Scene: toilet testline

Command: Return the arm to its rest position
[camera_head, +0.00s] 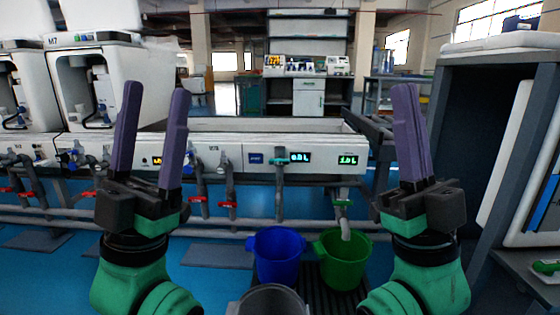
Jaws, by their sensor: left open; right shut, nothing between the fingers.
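My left gripper (153,92) is raised at the left in the head view. Its two purple fingers point up and stand apart, with nothing between them. My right gripper (407,90) is raised at the right. Its purple fingers point up and lie together, with nothing held. Both green forearms come up from the bottom of the view, and both grippers are clear of the bench behind them.
A long white bench trough (262,128) with displays, pipes and red-handled valves runs across the middle. A blue bucket (277,252) and a green bucket (343,268) stand on the floor below it. Toilet units (92,85) are at left; a dark frame (480,110) is at right.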

